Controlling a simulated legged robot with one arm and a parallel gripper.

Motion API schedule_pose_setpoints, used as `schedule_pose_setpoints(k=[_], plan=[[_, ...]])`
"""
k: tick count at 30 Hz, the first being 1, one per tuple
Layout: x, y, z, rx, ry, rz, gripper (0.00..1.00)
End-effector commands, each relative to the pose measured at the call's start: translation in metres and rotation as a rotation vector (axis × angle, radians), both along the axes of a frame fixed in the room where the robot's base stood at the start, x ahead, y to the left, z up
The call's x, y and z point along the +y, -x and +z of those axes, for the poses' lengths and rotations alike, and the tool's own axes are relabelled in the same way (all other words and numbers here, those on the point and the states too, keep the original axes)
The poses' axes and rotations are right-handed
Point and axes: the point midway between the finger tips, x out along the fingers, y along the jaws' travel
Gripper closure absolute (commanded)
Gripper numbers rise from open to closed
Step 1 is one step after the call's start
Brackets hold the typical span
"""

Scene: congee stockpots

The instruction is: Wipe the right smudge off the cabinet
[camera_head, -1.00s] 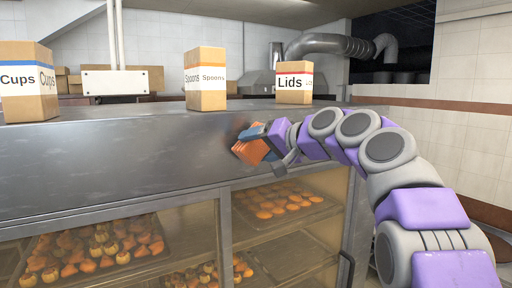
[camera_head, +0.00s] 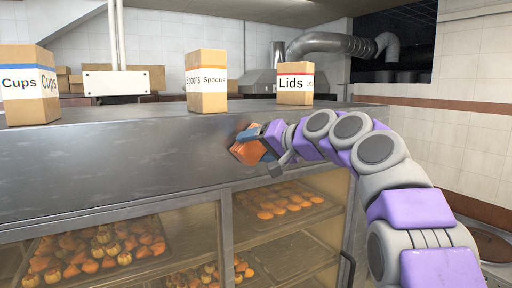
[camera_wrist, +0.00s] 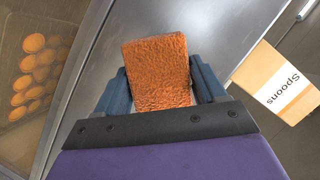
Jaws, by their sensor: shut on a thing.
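My gripper (camera_head: 262,140) is shut on an orange sponge (camera_head: 246,150), held at the upper front panel of the metal cabinet (camera_head: 110,165). In the wrist view the sponge (camera_wrist: 157,72) sits between the two blue fingers, its far end at the grey panel. I cannot tell for sure whether it touches the panel. A faint dark brownish trace of the smudge (camera_head: 240,127) shows just above the sponge in the head view. The rest of that patch is hidden by the sponge and gripper. No other smudge is clear to see.
Boxes marked Cups (camera_head: 30,88), Spoons (camera_head: 207,82) and Lids (camera_head: 295,84) stand on the cabinet top. Below the panel, glass doors (camera_head: 180,245) cover trays of pastries. A dark door handle (camera_head: 347,270) is at the lower right. The panel left of the sponge is clear.

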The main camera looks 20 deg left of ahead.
Motion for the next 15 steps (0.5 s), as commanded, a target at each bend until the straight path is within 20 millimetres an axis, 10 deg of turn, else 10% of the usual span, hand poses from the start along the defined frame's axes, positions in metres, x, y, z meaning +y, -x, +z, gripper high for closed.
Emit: schedule_pose_setpoints(k=[15], plan=[[-0.002, -0.011, -0.001, 0.001, 0.0, 0.0, 0.54]])
